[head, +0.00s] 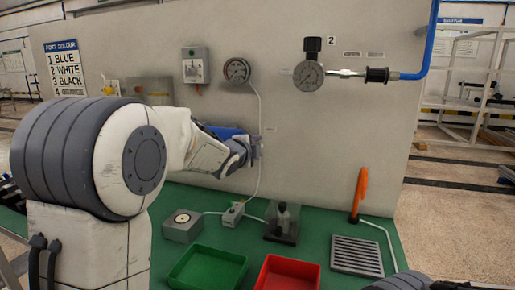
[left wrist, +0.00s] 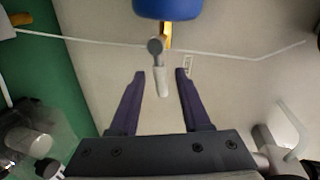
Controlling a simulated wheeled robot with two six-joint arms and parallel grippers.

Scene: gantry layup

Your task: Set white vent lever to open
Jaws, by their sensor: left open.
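The white lever (left wrist: 162,80) shows in the left wrist view, a short white handle on a round grey pivot (left wrist: 155,46). A yellow piece and a blue rounded body (left wrist: 167,8) are just beyond the pivot. My left gripper (left wrist: 160,74) is open, with one dark finger on each side of the white handle and a visible gap to both. In the head view my left gripper (head: 254,148) is close to the grey wall panel, and I cannot make out the lever there.
The panel (head: 370,140) carries a gauge (head: 237,70), a larger gauge (head: 308,76) and a port-colour sign (head: 65,68). On the green bench stand a green tray (head: 239,258), a red tray (head: 317,268), a slotted plate (head: 357,254) and an orange-handled tool (head: 360,190).

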